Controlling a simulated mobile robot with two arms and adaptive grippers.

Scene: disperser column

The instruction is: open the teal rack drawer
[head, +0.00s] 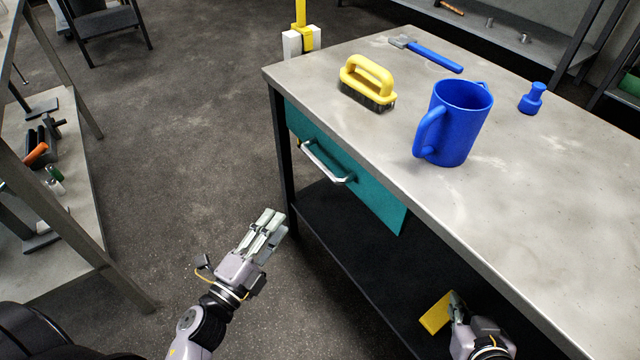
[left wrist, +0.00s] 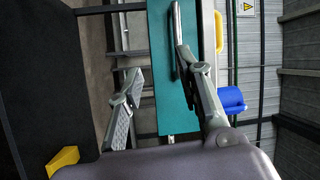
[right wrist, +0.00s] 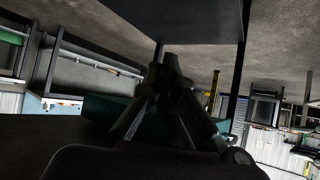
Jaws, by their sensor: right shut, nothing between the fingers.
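The teal rack drawer (head: 375,192) sits under the grey tabletop, its front looking flush with the table's side. Its silver bar handle (head: 325,163) runs along the front and also shows in the left wrist view (left wrist: 175,40). My left gripper (head: 270,220) is in front of and below the handle, apart from it in the head view. In the left wrist view its fingers are spread and empty, the right fingertip appearing near the handle. My right gripper (head: 455,298) is low by the lower shelf, shut and empty, beside a yellow block (head: 437,313).
A dark lower shelf (head: 350,240) lies below. Open floor (head: 190,130) is left of the table.

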